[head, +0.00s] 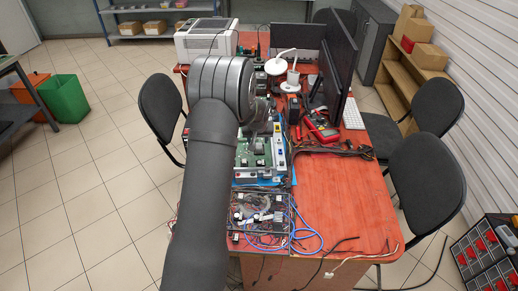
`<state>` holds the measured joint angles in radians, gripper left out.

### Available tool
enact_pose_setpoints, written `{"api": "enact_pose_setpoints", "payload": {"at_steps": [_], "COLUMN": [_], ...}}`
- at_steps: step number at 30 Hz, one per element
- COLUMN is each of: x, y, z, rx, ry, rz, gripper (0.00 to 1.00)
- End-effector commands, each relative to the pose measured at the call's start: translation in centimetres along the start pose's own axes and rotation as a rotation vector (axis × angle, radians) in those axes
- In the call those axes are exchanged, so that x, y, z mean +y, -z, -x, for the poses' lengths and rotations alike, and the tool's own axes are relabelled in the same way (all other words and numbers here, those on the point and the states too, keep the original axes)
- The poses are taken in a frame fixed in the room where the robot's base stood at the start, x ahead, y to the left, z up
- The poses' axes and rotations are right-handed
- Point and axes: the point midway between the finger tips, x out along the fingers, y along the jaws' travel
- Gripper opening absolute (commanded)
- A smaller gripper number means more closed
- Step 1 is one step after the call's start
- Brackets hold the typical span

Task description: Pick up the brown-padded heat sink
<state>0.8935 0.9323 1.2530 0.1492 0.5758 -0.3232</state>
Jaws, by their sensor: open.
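My arm reaches from the bottom of the head view over the red-brown table (345,205). My gripper (272,126) is small in the picture, just beyond the wrist, above the far part of a green circuit board (257,158). The sensor-like details of its fingers are too small to make out, but nothing shows held in it. The board sits in a light frame with several small parts on it. I cannot pick out the brown-padded heat sink; it is too small to tell or hidden behind my arm and gripper.
A wiring board with blue cables (262,218) lies at the table's near left. A red multimeter (322,128) and dark cables (335,150) lie to the right of the green board. Monitors (336,75) stand behind. The table's near right is mostly clear.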

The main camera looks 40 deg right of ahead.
Motion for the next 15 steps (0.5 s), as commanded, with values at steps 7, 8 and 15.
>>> {"api": "enact_pose_setpoints", "payload": {"at_steps": [7,8,15], "x": [0.6,0.6,0.6], "y": [-0.3,-0.2,-0.2], "z": [-3.5,-3.8,-4.8], "rx": [-0.003,-0.002,-0.001], "ry": [0.001,0.001,0.0], "rz": [-0.001,-0.001,-0.001], "gripper": [0.49,0.49,0.49]}}
